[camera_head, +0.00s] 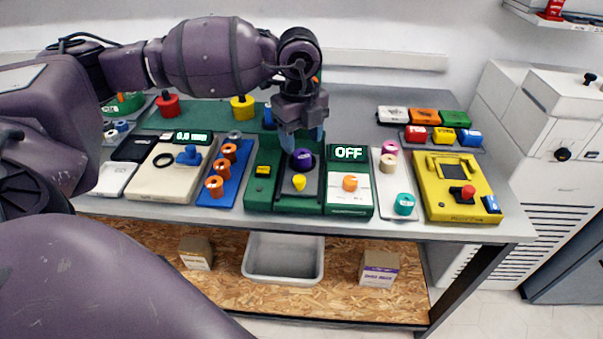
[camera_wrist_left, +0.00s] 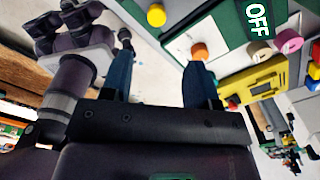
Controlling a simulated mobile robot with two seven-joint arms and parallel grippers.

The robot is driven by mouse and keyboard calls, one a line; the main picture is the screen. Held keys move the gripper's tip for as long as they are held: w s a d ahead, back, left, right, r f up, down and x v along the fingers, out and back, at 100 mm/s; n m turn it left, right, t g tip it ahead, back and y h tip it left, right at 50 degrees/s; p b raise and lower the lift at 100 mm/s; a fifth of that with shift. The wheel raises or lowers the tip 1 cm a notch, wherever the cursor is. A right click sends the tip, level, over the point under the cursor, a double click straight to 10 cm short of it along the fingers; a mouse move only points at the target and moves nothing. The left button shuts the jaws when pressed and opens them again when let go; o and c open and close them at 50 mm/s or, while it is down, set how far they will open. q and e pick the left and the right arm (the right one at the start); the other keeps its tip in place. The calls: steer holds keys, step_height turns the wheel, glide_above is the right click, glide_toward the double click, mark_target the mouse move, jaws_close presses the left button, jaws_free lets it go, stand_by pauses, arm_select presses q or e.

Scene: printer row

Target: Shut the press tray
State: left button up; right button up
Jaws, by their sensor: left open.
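The green press (camera_head: 262,185) stands mid-bench beside the lit OFF display (camera_head: 348,153). A purple ball knob (camera_head: 303,158) is at the tray's rear. My left gripper (camera_head: 303,146) points down over the back of the tray, its blue fingers spread around or just above the knob; contact cannot be told. In the left wrist view the open fingers (camera_wrist_left: 161,75) show apart, with a yellow piece (camera_wrist_left: 156,15) beyond them. My right gripper is not seen.
An orange knob (camera_head: 350,183) on a white panel is right of the press. A blue board (camera_head: 226,175) with orange spools is left. A yellow box (camera_head: 459,188) with a red button stands farther right. A grey bin (camera_head: 283,279) is on the shelf below.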

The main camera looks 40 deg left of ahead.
mark_target(299, 178)
arm_select(q)
steer(key=shift+n, duration=0.7)
step_height(299, 178, down, 11)
steer(key=shift+s+a+r+b, duration=0.1)
steer(key=shift+b, duration=0.7)
steer(key=shift+c, duration=0.3)
jaws_close()
